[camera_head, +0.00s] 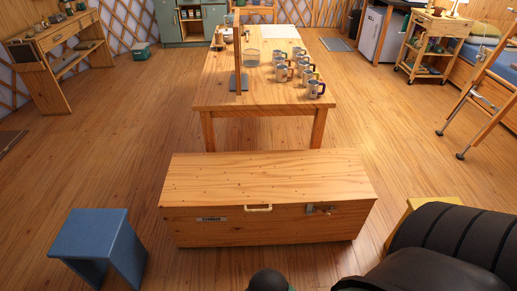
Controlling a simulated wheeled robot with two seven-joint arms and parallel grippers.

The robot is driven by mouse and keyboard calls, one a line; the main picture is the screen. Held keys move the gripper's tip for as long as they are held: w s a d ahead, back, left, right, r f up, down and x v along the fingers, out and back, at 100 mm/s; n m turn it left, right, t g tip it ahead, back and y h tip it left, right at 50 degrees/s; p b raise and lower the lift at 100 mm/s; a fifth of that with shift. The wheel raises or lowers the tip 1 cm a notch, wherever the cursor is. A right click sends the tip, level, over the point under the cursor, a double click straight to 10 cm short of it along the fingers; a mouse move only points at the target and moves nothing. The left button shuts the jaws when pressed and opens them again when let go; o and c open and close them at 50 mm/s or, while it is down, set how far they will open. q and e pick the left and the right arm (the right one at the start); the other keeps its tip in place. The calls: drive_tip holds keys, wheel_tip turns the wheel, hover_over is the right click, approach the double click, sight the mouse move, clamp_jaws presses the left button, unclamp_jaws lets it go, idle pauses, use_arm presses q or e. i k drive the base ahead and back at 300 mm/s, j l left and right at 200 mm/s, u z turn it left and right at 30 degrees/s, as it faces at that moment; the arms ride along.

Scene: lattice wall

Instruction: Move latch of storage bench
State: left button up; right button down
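The storage bench (262,178) is a long wooden chest, shut, with its front face towards me. Its latch (318,209) is a small metal piece on the right part of the front, just under the lid edge. It is too small to tell exactly how its lever sits. A pale handle (258,208) is at the middle of the front edge, and a small label plate (211,219) is to its left. Neither gripper shows in the head view. Nothing is seen touching the bench's front.
A blue stool (90,235) stands left of the bench. A yellow piece (412,206) stands to its right, partly hidden by a large dark ribbed shape. Behind the bench is a wooden table (225,90) with several mugs. The floor directly before the bench looks clear.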

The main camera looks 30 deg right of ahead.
sight(327, 211)
drive_tip(key=z, duration=1.8)
